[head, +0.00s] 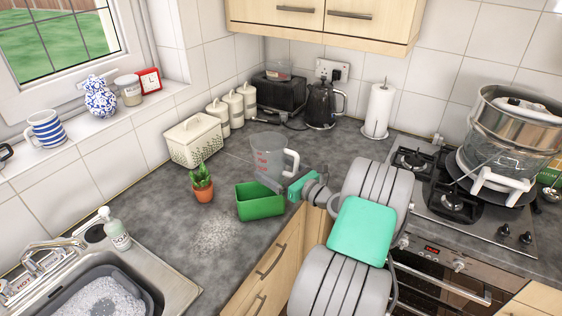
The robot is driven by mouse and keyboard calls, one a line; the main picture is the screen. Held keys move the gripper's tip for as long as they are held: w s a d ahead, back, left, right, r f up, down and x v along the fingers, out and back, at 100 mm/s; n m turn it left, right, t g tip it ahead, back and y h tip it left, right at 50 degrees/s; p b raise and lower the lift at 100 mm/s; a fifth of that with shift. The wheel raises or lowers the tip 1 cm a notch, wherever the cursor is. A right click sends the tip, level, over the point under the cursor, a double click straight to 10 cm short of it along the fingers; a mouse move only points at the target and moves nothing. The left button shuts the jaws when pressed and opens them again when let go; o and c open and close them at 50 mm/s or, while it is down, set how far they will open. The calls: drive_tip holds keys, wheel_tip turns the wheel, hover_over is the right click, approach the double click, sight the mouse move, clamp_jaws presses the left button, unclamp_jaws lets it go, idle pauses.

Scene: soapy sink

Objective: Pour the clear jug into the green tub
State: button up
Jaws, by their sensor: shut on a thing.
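The clear jug (266,150) has red markings and a white handle on its right side. It looks upright, above and just behind the green tub in the picture. My gripper (272,183) reaches in from the right and is shut on the jug near its lower part. I cannot tell whether the jug's base touches the worktop or how much is in it. The green tub (262,208) is a rectangular open box on the grey worktop near its front edge. My gripper's fingers are over its back right rim in this view, and its inside is partly hidden.
A potted cactus (203,190) stands just left of the tub. White specks (218,236) lie on the worktop in front. The sink (150,268) is at lower left. The hob (450,200) with a large steel pot (515,125) is right. A kettle (322,106) stands behind.

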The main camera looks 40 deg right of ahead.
sight(284, 159)
drive_tip(key=shift+s+d+r, duration=0.1)
drive_tip(key=shift+s+d, duration=0.3)
drive_tip(key=shift+d, duration=0.4)
drive_tip(key=d+n+g+h+b, duration=0.1)
drive_tip(key=n+b, duration=0.1)
drive_tip(key=s+d+n+g+b, duration=0.1)
drive_tip(key=n+b, duration=0.1)
drive_tip(key=b, duration=0.1)
drive_tip(key=d+n+g+h+b, duration=0.1)
drive_tip(key=n+g+b, duration=0.1)
drive_tip(key=n, duration=0.1)
drive_tip(key=shift+s+d+r+h, duration=0.2)
drive_tip(key=shift+d+r+h, duration=0.1)
drive_tip(key=shift+d+r, duration=0.05)
drive_tip(key=b, duration=0.2)
drive_tip(key=n+h+b, duration=0.1)
drive_tip(key=b, duration=0.1)
drive_tip(key=shift+f+n+g+b, duration=0.25)
drive_tip(key=shift+n+g+b, duration=0.05)
drive_tip(key=shift+b, duration=0.1)
drive_tip(key=a+r+n+g+h+b, duration=0.1)
drive_tip(key=n+b, duration=0.1)
drive_tip(key=w+a+r+n+h+b, duration=0.1)
drive_tip(key=n+h+b, duration=0.1)
drive_tip(key=shift+a+r+g+b, duration=0.1)
drive_tip(key=shift+a+g+b, duration=0.15)
drive_tip(key=shift+g+b, duration=0.15)
drive_tip(key=shift+w+a+r+n+h+b, duration=0.1)
drive_tip(key=shift+a+r+n+h+b, duration=0.35)
drive_tip(key=shift+r+h, duration=0.25)
